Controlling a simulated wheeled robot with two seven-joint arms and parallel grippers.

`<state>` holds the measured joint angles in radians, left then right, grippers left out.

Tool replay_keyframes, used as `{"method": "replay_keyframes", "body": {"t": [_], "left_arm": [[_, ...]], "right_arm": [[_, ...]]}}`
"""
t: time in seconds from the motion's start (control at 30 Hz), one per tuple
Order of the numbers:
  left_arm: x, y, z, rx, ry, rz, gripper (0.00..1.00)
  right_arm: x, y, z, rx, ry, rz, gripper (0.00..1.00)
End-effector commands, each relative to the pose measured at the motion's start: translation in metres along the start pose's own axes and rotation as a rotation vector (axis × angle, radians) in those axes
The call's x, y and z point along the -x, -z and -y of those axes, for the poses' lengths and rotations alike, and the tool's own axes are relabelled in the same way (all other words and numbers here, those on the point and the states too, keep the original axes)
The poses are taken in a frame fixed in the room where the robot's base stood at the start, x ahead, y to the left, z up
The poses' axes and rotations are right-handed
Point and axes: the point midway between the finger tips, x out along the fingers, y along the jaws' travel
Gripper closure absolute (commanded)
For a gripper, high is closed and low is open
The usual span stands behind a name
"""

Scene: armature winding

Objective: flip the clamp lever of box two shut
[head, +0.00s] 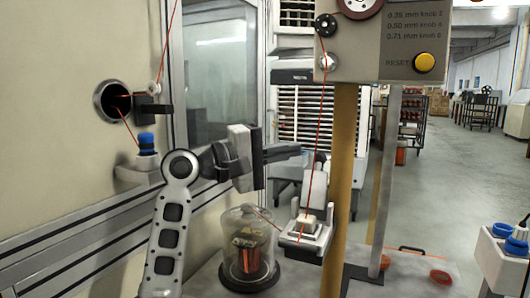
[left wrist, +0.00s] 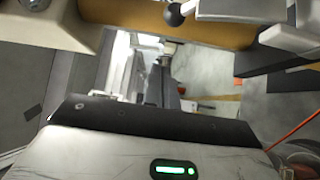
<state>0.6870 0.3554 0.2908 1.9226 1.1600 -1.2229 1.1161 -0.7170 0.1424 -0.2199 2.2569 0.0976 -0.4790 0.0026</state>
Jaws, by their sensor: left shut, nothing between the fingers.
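My left gripper (head: 294,151) reaches in from the left in the head view. Its dark fingers are together, point right and hold nothing. Below and right of them stands a small white box-like fixture (head: 322,236) with an upright pale flap (head: 315,190) and a red wire running down to it. The fingers look apart from it. No label marks it as box two, and I cannot make out its lever surely. My right gripper is not in view.
A glass jar (head: 238,228) with a copper-coloured part stands left of the fixture. A yellow post (head: 343,180) rises just right of it, under a panel (head: 400,35) with a yellow button. Another white box (head: 500,262) with blue caps is at the right edge. Red wires cross the space.

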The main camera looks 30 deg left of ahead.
Motion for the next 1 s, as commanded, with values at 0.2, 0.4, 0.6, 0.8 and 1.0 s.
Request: {"method": "replay_keyframes", "body": {"t": [0.2,0.4,0.6,0.8,1.0], "left_arm": [[-0.025,-0.011,0.0,-0.002,-0.001,0.002,1.0],[-0.017,-0.032,0.0,-0.001,0.0,0.002,1.0],[-0.014,-0.038,0.0,0.0,0.0,-0.001,1.0],[-0.014,-0.038,0.0,0.001,0.0,0.0,1.0],[-0.017,-0.041,0.001,-0.006,-0.008,0.008,1.0]], "right_arm": [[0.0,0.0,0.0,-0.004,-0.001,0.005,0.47],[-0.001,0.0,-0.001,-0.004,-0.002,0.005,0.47],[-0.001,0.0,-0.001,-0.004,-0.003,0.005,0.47],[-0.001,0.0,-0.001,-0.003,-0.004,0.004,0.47],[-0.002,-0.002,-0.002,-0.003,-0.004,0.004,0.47]]}}
